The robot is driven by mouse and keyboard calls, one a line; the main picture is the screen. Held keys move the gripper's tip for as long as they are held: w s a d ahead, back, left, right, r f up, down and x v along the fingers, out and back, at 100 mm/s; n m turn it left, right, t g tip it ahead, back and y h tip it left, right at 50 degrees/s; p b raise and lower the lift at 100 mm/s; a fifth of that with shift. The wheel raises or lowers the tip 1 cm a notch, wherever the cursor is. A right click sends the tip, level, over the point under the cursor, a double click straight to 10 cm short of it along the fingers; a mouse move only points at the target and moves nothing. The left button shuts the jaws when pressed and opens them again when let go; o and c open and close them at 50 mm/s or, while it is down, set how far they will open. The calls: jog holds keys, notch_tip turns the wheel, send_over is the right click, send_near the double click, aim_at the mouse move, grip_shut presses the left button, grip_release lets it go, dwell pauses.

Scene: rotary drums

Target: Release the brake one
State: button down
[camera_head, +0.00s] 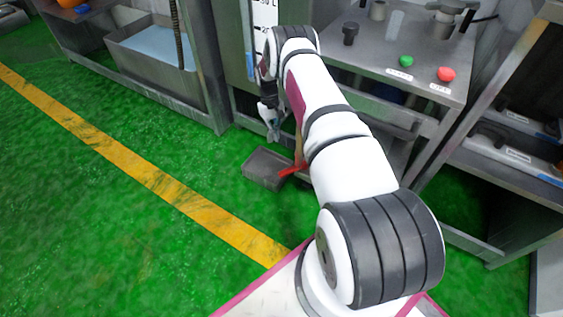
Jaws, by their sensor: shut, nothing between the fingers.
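My gripper (273,133) hangs down at the end of my white arm, beside the front of a grey cabinet. Its fingers are shut and hold nothing. Below it and to the right, a red bar-like part (291,171) sticks out over a dark grey box-like piece (264,168) low at the floor. My gripper is apart from the red part in the picture. My arm hides part of whatever the red part joins. No part is clearly marked as the brake, so I cannot tell whether the red part is it.
A steel bench (385,60) at the upper right bears a green button (406,61) and a red button (446,74) with labels. A sink-like tank (155,58) stands at the upper left. Grey shelving (520,180) stands at right. The green floor (120,230) at left is clear.

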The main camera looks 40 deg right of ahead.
aim_at(293, 170)
jog(key=s+a+f+b, duration=0.1)
jog(key=s+f+b, duration=0.3)
jog(key=f, duration=0.5)
jog(key=shift+s+f+b, duration=0.3)
jog(key=shift+s+b, duration=0.1)
jog(key=shift+s, duration=0.75)
